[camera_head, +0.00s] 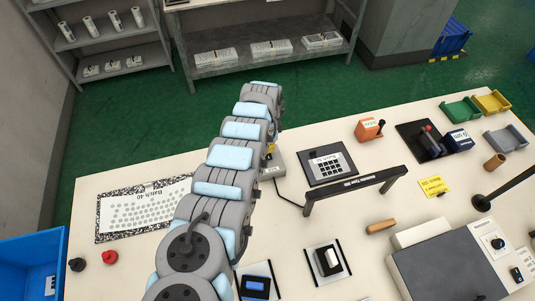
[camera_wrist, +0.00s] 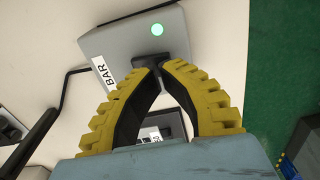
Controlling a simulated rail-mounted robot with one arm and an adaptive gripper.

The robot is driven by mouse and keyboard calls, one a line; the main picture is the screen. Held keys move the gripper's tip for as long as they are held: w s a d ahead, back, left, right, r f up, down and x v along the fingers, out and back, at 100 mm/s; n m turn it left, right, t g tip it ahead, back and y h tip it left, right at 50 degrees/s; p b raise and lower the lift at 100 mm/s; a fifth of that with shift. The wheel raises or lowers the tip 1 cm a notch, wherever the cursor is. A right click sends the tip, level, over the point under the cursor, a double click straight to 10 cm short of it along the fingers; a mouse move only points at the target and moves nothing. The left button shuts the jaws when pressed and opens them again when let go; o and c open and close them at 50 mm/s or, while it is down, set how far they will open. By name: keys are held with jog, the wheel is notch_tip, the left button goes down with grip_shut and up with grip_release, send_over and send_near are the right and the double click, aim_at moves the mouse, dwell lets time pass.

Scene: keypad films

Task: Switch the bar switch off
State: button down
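The bar switch is a grey box labelled BAR, with a green light lit on its top face, and it fills the upper middle of the wrist view (camera_wrist: 118,48). Its black handle (camera_wrist: 150,59) sticks out toward my gripper. In the head view the box (camera_head: 277,169) shows partly behind my arm. My gripper (camera_wrist: 160,71) has yellow ribbed fingers with black inner pads, bowed so that their tips come together right at the handle. The tips cover part of the handle; whether they touch it is unclear. A sliver of yellow finger shows in the head view (camera_head: 270,149).
A black keypad panel (camera_head: 329,167) lies right of the switch, with a raised black bar frame (camera_head: 355,188) in front of it. A cable runs from the box. An orange box (camera_head: 369,130) stands farther right. A printed sheet (camera_head: 143,210) lies left of my arm.

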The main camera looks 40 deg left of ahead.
jog(key=shift+f+b, duration=0.9)
jog(key=shift+f, duration=0.25)
dwell(0.7)
jog(key=shift+r+p, duration=3.6)
jog(key=shift+r, duration=0.05)
jog(key=shift+f, duration=0.1)
